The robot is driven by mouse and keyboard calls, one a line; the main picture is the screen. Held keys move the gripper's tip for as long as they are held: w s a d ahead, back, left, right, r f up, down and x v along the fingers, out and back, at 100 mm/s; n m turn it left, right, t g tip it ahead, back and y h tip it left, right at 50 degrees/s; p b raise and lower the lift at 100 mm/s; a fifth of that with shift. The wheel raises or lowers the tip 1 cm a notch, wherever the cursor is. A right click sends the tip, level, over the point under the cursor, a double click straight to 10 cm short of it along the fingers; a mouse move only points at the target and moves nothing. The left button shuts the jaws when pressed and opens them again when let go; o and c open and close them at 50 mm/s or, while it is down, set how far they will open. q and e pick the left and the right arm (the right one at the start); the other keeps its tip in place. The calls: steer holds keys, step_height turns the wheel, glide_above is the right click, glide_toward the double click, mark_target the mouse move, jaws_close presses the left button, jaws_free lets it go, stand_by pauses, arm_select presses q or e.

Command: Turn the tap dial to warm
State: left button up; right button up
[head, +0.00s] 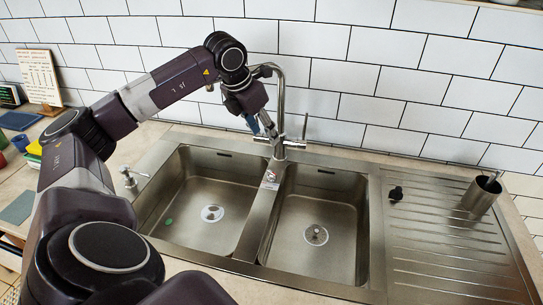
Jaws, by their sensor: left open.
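The metal tap (281,100) rises behind the divider between the two sink basins, against the tiled wall. A thin upright lever (305,126) stands on the right side of its base; I cannot make out a warm marking. A small red and white mark (270,176) sits on the rim in front of the tap. My left gripper (272,136) is open beside the tap, its fingers pointing down close to the tap's base on the left. I cannot tell whether it touches the tap. My right gripper is not in view.
A soap dispenser (129,180) stands at the left. A metal cup (481,195) and a small black object (396,193) are on the drainboard (440,250). A board (40,78) leans on the wall.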

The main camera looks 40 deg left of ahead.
arm_select(q)
steer(key=b, duration=0.7)
glide_toward(272, 172)
steer(key=p+x, duration=0.1)
steer(key=x, duration=0.7)
steer(key=shift+f, duration=0.3)
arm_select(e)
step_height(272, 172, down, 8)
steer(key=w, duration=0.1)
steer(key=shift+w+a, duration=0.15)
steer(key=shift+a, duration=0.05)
arm_select(q)
steer(key=c, duration=1.2)
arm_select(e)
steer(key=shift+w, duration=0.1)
